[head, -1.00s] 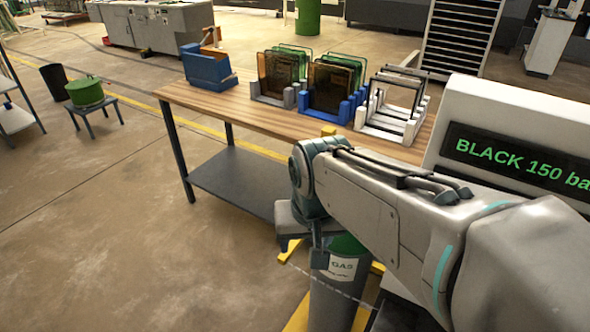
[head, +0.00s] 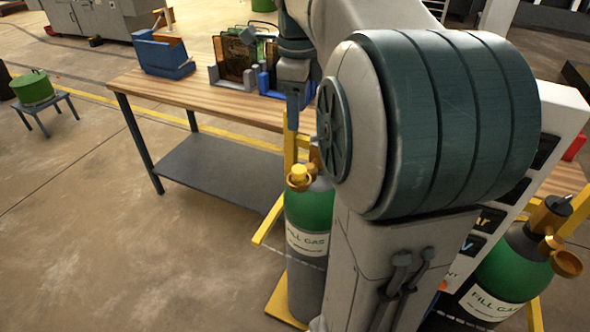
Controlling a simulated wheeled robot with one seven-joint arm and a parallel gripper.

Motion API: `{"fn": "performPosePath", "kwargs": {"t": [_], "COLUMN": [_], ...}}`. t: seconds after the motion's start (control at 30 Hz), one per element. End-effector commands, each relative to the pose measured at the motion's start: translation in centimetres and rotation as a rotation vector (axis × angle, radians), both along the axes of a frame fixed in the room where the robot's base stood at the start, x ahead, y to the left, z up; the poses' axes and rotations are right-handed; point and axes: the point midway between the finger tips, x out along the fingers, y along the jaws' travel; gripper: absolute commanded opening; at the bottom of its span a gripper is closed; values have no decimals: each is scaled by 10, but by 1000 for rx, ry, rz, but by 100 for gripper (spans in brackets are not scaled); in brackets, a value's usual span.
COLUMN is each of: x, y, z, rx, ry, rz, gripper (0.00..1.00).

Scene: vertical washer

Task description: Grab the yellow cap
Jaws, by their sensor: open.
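A yellow cap (head: 299,172) sits at the top front of a green and grey gas cylinder (head: 307,228) labelled "FILL GAS", which stands upright in a yellow frame. My gripper (head: 292,122) points down above the cap, apart from it, in front of the table edge. It is open, seen edge-on and small, and nothing shows in it. A second green cylinder (head: 510,270) at the lower right carries a darker orange-yellow valve with a round cap (head: 567,263). My large arm links cover the middle and hide part of the first cylinder's right side.
A wooden-topped table (head: 190,94) with a grey lower shelf stands behind the cylinder. It holds a blue holder (head: 162,55) and racks with dark glass panels (head: 236,58). A green drum (head: 33,88) sits on a small stand at left. The floor in front is clear.

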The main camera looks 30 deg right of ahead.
Motion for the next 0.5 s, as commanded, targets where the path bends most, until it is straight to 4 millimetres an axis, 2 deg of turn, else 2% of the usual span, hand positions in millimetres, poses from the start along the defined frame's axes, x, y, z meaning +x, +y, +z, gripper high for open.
{"fn": "performPosePath", "kwargs": {"t": [0.13, 0.4, 0.5], "x": [1, 0, 0], "y": [-2, -1, -1], "z": [-11, -63, -76], "rx": [-1, 0, -1], "ry": [7, 8, 7], "rz": [-36, -34, -33], "gripper": [56, 56, 56]}}
